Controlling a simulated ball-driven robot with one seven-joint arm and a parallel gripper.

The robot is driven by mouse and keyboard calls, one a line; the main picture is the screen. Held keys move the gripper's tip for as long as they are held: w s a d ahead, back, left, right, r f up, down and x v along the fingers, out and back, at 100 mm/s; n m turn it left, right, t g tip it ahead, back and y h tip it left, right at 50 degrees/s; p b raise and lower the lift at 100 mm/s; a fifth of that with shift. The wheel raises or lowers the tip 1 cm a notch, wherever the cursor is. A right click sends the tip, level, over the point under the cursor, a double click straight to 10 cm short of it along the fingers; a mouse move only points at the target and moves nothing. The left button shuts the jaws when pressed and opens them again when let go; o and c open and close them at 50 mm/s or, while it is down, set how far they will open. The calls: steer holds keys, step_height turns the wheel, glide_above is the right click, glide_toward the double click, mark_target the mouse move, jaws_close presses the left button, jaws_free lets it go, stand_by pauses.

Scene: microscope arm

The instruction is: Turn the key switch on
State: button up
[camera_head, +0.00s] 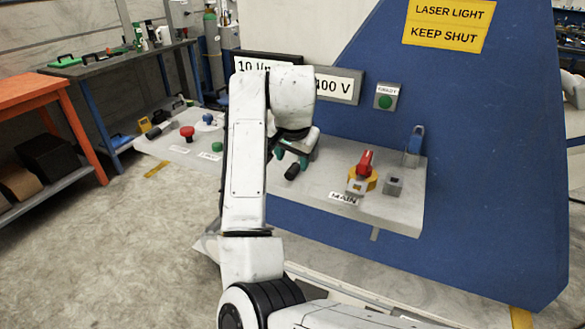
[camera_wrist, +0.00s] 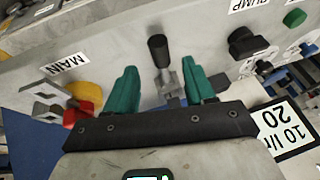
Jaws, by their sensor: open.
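My gripper (camera_wrist: 161,92) is open, with two green fingers spread apart and nothing held between them. In the wrist view a black-handled lever (camera_wrist: 158,50) on a grey metal base stands between and just beyond the fingers; whether they touch it cannot be told. In the head view my gripper (camera_head: 290,155) is above the grey panel, near that black handle (camera_head: 292,172). I cannot tell for sure which control is the key switch. A black knob (camera_wrist: 243,42) is to the right of the fingers in the wrist view. My arm hides part of the panel.
A red mushroom button (camera_head: 187,133) and green button (camera_head: 216,147) are left. The blue cabinet (camera_head: 480,150) rises behind the panel.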

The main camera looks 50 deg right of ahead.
mark_target(293, 169)
steer(key=shift+x, duration=2.7)
steer(key=shift+c, duration=0.2)
jaws_close()
